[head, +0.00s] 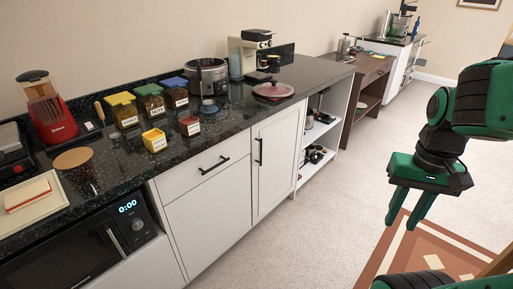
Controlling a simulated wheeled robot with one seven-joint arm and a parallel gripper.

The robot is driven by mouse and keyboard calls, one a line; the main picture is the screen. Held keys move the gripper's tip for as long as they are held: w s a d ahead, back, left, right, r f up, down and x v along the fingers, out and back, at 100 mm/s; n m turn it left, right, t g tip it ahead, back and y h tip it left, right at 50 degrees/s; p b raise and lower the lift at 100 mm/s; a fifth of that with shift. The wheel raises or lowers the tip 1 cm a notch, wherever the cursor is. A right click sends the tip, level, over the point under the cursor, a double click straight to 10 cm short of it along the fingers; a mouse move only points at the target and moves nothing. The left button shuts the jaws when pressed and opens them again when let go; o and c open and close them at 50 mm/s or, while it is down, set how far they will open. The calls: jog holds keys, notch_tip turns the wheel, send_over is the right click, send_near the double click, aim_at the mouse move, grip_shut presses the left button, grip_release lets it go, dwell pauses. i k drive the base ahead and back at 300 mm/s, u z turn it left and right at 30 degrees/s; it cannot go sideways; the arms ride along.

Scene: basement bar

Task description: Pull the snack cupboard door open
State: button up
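A white cupboard door (281,160) with a raised frame is set in the counter front at the middle of the head view. It looks shut, flush with the front. Its dark vertical handle (260,151) is near the door's left edge, toward the top. No label marks it as the snack cupboard. My gripper (402,224) is at the right, in free air over the floor, well apart from the door and handle. Its two green fingers point down with a gap between them, and nothing is held.
Left of the door are a drawer with a dark handle (214,166) and a microwave (70,254). Open shelves (318,143) stand to its right. Labelled jars, a pot and a coffee machine (250,54) sit on the dark counter. Pale floor before the door is clear; a patterned rug (408,255) lies right.

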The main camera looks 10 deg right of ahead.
aim_at(275, 141)
jog(key=i, duration=0.85)
jog(key=z, duration=0.05)
